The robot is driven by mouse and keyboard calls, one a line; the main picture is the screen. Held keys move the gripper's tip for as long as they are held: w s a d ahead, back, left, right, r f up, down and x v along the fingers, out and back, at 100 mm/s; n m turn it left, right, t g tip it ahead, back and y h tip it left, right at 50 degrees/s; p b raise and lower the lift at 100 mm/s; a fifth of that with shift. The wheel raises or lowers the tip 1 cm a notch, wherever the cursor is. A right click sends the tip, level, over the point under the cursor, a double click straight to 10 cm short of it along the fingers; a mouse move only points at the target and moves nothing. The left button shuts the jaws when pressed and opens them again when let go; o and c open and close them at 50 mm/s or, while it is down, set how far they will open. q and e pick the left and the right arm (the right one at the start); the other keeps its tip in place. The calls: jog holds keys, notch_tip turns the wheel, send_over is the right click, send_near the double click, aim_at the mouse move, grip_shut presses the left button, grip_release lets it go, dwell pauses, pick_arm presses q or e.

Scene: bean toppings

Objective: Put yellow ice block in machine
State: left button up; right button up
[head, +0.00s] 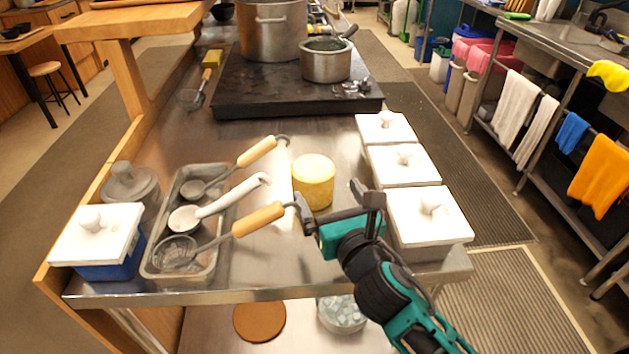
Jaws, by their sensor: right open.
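The yellow ice block (313,182) is a short upright cylinder with a paler top, standing on the steel counter (255,205). My right gripper (331,203) is open at the near side of the block. One finger is by the block's lower left and the other by its right side. I cannot tell whether they touch it. My left gripper is not in view. I see nothing that I can clearly name as the machine.
Lidded white containers (430,213) line the counter's right edge. A steel tray (158,240) holds several ladles on the left, with a blue lidded container (110,268) beside it. A black cooktop (240,92) with pots lies behind. A clear bowl (342,314) sits below.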

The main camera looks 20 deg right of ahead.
aim_at(322, 187)
jog(key=shift+w+d+f+n+t+y, duration=0.15)
jog(key=shift+d+f+n+t+y, duration=0.1)
jog(key=shift+d+f+y, duration=0.25)
jog(key=shift+w+d+f+n+t+y, duration=0.15)
jog(key=shift+f+n+y, duration=0.15)
jog(key=shift+f, duration=0.25)
jog(key=w, duration=0.7)
jog(key=shift+w+a+f, duration=0.15)
jog(key=shift+a+f, duration=0.1)
jog(key=shift+f, duration=0.15)
jog(key=c, duration=1)
jog(key=shift+r, duration=0.15)
jog(key=shift+c, duration=1.4)
